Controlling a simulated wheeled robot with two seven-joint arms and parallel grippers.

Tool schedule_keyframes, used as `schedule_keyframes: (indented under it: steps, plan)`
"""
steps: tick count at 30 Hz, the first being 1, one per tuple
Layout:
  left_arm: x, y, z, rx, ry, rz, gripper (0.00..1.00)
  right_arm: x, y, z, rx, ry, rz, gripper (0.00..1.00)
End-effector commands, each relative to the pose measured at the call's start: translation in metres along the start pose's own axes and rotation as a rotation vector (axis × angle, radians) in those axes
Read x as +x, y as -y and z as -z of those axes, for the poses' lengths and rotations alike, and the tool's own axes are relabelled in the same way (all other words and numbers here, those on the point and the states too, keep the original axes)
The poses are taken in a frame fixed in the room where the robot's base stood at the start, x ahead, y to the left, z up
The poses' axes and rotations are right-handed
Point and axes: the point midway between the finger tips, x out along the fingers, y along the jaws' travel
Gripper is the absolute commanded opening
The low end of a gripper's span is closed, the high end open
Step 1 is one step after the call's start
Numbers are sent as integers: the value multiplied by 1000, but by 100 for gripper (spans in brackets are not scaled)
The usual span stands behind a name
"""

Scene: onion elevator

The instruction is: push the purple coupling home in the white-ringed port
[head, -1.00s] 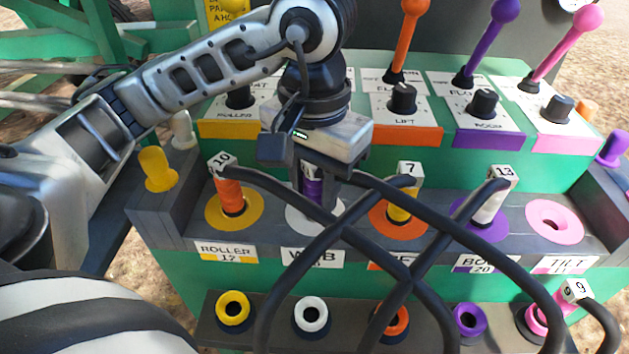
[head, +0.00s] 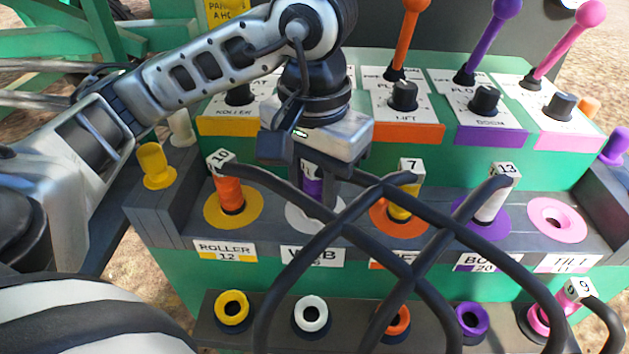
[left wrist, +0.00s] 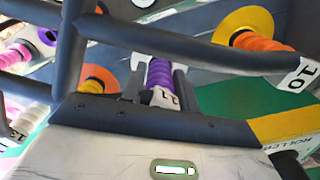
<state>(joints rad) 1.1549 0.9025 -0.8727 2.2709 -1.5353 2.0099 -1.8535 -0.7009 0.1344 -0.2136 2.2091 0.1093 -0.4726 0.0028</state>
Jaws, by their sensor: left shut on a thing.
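The purple coupling (head: 312,183) stands upright in the white-ringed port (head: 301,217) above the WEB label. My left gripper (head: 316,192) comes down from above and is shut on the coupling, hiding much of it. In the left wrist view the purple ribbed coupling (left wrist: 159,76) sits between the fingers of the left gripper (left wrist: 155,85), with its tag at the near end and the white ring (left wrist: 138,58) at its far end. How deep the coupling sits cannot be told. My right gripper is not in view.
An orange coupling (head: 231,196) is in the yellow-ringed port, a yellow one (head: 402,208) in the orange-ringed port, and a white one (head: 491,207) in the purple-ringed port. The pink-ringed port (head: 556,219) is empty. Black hoses (head: 420,225) cross in front; levers and knobs stand behind.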

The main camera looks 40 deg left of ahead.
Motion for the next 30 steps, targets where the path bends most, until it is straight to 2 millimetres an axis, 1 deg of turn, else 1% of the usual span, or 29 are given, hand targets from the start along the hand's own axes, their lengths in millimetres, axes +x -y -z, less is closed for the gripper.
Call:
schedule_keyframes:
  steps: [30]
  plan:
    - [3,0,0,-2,1,0,1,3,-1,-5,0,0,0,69]
